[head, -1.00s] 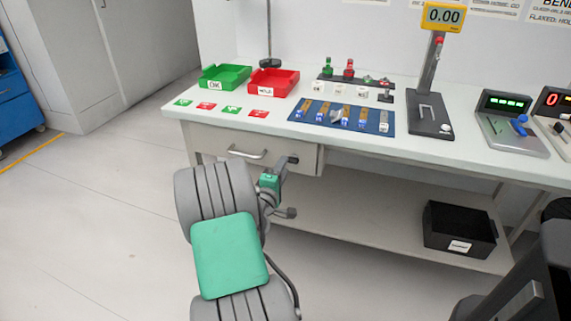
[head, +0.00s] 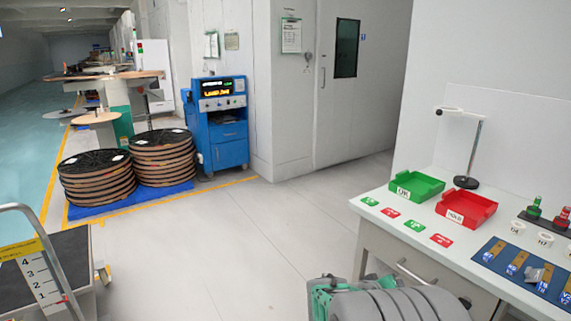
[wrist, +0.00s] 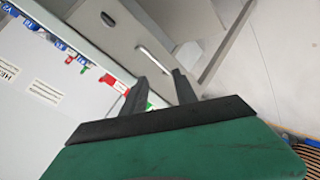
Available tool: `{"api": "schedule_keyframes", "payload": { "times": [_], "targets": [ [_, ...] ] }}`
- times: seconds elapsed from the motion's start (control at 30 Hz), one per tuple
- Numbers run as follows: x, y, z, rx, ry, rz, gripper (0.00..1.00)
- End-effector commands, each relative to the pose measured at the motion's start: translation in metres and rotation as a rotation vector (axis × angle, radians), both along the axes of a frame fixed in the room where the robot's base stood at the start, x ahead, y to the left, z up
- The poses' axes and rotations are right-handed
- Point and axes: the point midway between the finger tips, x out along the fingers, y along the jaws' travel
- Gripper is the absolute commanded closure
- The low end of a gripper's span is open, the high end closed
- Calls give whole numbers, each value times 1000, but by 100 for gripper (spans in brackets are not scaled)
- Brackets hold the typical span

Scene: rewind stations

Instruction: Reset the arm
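My arm (head: 395,303) shows at the bottom right of the head view as grey ribbed links with a green part, in front of the white workbench (head: 407,234). My gripper is not clearly visible there. In the wrist view my gripper (wrist: 160,84) has two dark fingers standing apart with nothing between them, so it is open and empty. Past the fingers is the bench front with its drawer handle (wrist: 154,60). I cannot tell how far the fingertips are from the bench.
The bench holds a green tray (head: 418,186), a red tray (head: 466,207) and a blue mat (head: 497,271). A blue cabinet (head: 222,150) and reel stacks (head: 97,180) stand at the left. A cart (head: 55,270) is at the lower left. The middle floor is clear.

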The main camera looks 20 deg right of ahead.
Motion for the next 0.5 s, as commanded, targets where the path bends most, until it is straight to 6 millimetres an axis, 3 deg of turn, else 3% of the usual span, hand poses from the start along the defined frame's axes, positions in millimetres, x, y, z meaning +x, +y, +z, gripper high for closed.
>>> {"api": "schedule_keyframes", "payload": {
  "times": [0.03,0.1,0.2,0.3,0.4,0.5],
  "targets": [
    [17,40,39,120,-42,37,65],
    [31,96,58,288,-67,84,65],
    [36,179,89,498,-53,167,65],
    [23,257,124,670,10,260,65],
    [-3,317,153,787,97,344,65],
    [-27,352,169,847,171,398,65]
  ]
}}
